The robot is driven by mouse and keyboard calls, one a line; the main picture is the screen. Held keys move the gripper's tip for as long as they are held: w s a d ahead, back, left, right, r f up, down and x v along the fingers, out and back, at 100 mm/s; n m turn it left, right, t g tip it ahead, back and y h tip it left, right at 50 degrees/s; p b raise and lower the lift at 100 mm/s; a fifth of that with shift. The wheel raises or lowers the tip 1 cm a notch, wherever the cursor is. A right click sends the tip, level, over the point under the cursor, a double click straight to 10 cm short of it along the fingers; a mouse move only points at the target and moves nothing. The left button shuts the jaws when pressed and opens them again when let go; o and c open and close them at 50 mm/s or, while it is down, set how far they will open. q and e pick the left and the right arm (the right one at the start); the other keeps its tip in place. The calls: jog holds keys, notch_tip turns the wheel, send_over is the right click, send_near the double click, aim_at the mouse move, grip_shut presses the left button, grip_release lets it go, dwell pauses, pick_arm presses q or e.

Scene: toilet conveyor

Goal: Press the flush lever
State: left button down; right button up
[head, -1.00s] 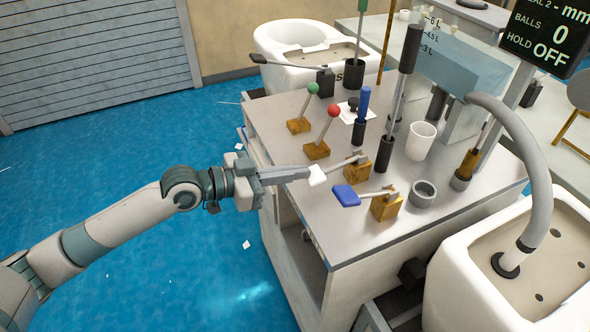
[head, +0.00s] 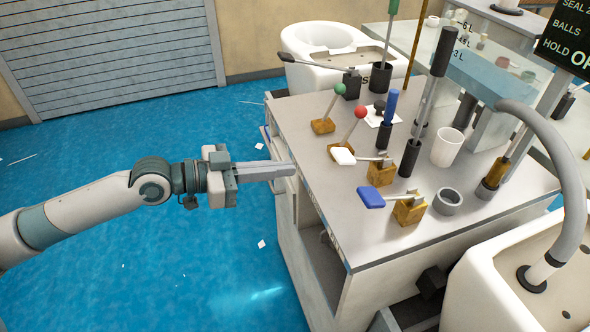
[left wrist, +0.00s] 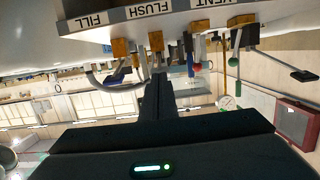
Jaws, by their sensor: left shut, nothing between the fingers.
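The flush lever has a white paddle (head: 343,156) on a metal arm, hinged on an orange-brown block (head: 381,172) on the grey worktop. Its paddle stands raised. My left gripper (head: 292,170) is shut and empty, left of the white paddle and apart from it, by the worktop's edge. In the left wrist view, the shut fingers (left wrist: 157,80) point at the bench under the FLUSH label (left wrist: 150,10). The white paddle cannot be made out there. My right gripper is not in view.
A blue-paddled lever (head: 371,197) sits just nearer than the white one. Red-knobbed (head: 360,112) and green-knobbed (head: 340,89) levers stand behind it. A white cup (head: 447,147) and a grey ring (head: 448,201) are to the right. Blue floor left of the bench is open.

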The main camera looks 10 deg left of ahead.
pick_arm(q)
jog(key=shift+v, duration=0.75)
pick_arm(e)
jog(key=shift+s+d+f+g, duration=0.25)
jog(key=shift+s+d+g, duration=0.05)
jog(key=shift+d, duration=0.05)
pick_arm(q)
jog(key=shift+w+f, duration=0.1)
jog(key=shift+f, duration=0.05)
